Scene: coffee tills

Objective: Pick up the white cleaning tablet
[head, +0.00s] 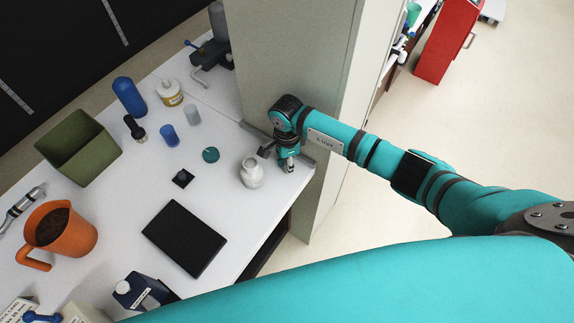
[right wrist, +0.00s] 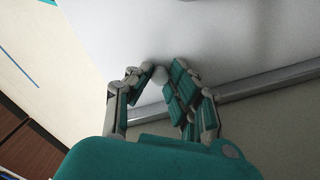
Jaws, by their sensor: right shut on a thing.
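My right gripper (head: 278,157) is at the right end of the white counter, just right of a small white jug. In the right wrist view my right gripper (right wrist: 158,82) has its fingertips closed in on a small round white thing, the white cleaning tablet (right wrist: 160,75). The tablet sits between the tips, close over the white counter surface; I cannot tell whether it touches the counter. In the head view I cannot make out the tablet at the gripper. My left gripper is not in view.
The white jug (head: 251,173) stands close left of my right gripper. A black flat slab (head: 185,238), a teal round thing (head: 210,154) and a blue carton (head: 140,291) are on the counter (head: 222,192). A pale wall panel (head: 290,60) rises behind my right arm.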

